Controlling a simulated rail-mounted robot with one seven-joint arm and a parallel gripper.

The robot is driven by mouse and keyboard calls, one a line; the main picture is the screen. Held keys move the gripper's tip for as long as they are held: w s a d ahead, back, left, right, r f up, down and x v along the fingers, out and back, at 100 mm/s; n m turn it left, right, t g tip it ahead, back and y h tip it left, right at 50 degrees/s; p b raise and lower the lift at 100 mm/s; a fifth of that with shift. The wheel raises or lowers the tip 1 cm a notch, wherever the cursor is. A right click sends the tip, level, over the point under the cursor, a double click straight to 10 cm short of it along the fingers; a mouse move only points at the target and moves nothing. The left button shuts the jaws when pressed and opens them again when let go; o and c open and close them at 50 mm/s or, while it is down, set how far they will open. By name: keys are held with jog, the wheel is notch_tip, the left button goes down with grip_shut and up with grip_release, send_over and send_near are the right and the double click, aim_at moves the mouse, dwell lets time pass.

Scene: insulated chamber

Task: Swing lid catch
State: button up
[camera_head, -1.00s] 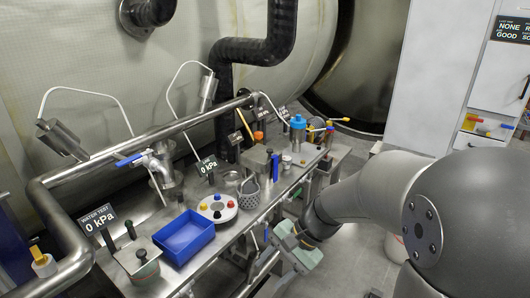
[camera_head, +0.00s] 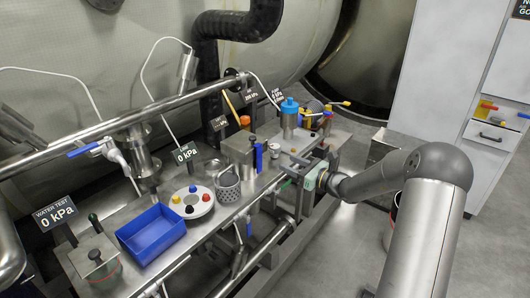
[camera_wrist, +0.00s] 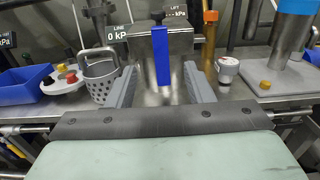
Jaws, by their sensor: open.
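A steel box (camera_head: 238,148) stands on the bench, and a blue upright bar (camera_head: 258,158) is on its front side. I take this bar to be the lid catch. In the wrist view the blue bar (camera_wrist: 162,62) hangs straight down the front of the box (camera_wrist: 183,46), below a small black knob (camera_wrist: 157,15). My gripper (camera_head: 289,168) is open at the bench's front edge, to the right of the box. In the wrist view its two grey fingers (camera_wrist: 160,82) point at the box, one on each side of the bar and apart from it.
A perforated steel cup (camera_head: 228,186), a white disc with coloured knobs (camera_head: 193,204) and a blue tray (camera_head: 151,234) stand left of the box. A blue-topped cylinder (camera_head: 290,118) stands to its right. A pipe rail (camera_head: 110,125) runs behind. A white-capped part (camera_wrist: 228,70) sits close right of the fingers.

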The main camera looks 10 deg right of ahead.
aim_at(260, 151)
jog(key=p+x, duration=0.1)
jog(key=x, duration=1)
jog(key=shift+w+a, duration=0.2)
grip_shut()
